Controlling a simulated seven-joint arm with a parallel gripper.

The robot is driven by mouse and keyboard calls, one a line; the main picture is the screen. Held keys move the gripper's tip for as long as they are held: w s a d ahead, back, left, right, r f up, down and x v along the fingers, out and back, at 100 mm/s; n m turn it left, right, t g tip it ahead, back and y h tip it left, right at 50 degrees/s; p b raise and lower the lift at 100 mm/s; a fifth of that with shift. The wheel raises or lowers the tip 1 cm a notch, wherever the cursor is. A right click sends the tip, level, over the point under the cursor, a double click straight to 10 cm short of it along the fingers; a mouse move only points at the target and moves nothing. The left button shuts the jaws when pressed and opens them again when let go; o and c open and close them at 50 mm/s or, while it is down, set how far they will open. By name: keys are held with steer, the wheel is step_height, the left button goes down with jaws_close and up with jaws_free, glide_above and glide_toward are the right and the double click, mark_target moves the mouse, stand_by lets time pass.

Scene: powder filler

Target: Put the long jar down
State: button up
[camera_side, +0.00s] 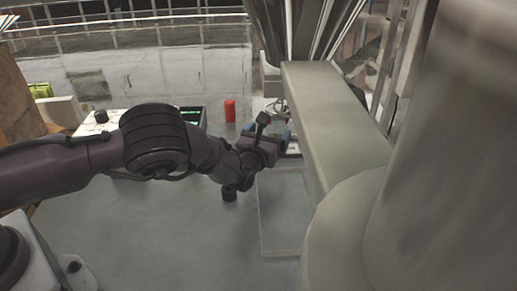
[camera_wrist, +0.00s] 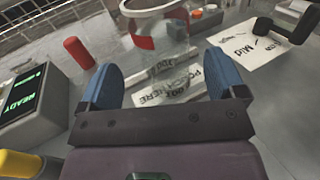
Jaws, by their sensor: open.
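A red cylinder (camera_wrist: 78,52) stands left of the jar. A box with a green READY display (camera_wrist: 25,95) is further left. A black object (camera_wrist: 284,30) sits by a white lettered board (camera_wrist: 245,48) on the right. A large pale machine arm (camera_side: 335,120) overhangs the right side.

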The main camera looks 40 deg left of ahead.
steer(key=v, duration=0.7)
steer(key=shift+s, duration=0.15)
steer(key=s+a+r+n+g+y, duration=0.6)
steer(key=s+a+r+n+g, duration=0.75)
steer(key=n, duration=0.65)
steer(key=s+r+n+g+h, duration=0.1)
steer(key=s+r+n+h, duration=0.5)
steer(key=s, duration=0.5)
steer(key=shift+r+n, duration=0.6)
steer(key=shift+n, duration=0.3)
steer(key=shift+o, duration=0.2)
steer(key=s+d+r+n+t+h, duration=0.3)
steer(key=s+d+n+h, duration=0.1)
steer(key=s, duration=0.4)
steer(key=shift+d+r+h, duration=0.35)
steer(key=shift+d+h, duration=0.45)
steer(key=shift+d, duration=0.3)
steer(key=shift+o, duration=0.2)
steer(key=shift+s+d+r, duration=0.1)
steer(key=shift+s+d, duration=0.15)
steer(key=shift+s, duration=0.05)
